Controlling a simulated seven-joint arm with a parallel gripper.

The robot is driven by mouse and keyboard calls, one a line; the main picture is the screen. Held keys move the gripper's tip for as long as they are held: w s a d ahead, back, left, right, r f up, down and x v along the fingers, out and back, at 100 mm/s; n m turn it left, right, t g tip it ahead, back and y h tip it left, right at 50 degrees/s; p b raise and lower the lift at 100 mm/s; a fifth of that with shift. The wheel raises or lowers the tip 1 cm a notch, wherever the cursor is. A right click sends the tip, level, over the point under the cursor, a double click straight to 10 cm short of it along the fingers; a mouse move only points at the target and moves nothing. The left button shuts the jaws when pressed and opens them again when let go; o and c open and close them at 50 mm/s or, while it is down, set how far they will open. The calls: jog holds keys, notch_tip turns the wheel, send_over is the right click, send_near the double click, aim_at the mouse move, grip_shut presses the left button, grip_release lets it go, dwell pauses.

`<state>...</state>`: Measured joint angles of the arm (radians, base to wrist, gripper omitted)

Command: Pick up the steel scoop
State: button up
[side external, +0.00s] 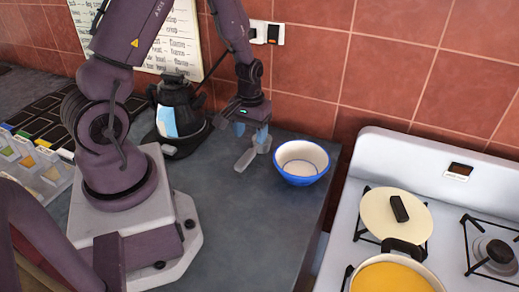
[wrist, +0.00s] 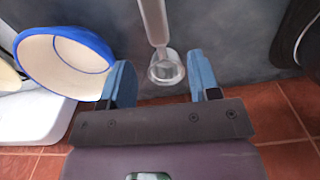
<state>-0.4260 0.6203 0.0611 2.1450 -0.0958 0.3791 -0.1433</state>
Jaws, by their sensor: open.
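The steel scoop (side external: 245,160) lies on the dark grey counter, just left of the blue-rimmed bowl. In the wrist view the scoop (wrist: 153,22) has a pale straight part running to the top edge and a rounded, shiny end between my fingers. My gripper (side external: 250,134) points down just above the scoop. Its two blue fingers are open in the wrist view (wrist: 160,65), one on each side of the rounded end. I see no finger clearly touching it, and the exact height gap cannot be told.
A white bowl with a blue rim (side external: 302,171) stands close to the right of my gripper. A black kettle-like appliance (side external: 178,113) stands behind left, near the tiled wall (side external: 310,82). A white stove (side external: 361,160) with a pot and lid is at right. The front counter (side external: 250,228) is clear.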

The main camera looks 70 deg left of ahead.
aim_at(252, 149)
notch_tip(252, 149, down, 8)
jog(key=shift+w+r, duration=0.1)
jog(key=shift+r, duration=0.1)
dwell(0.3)
grip_shut()
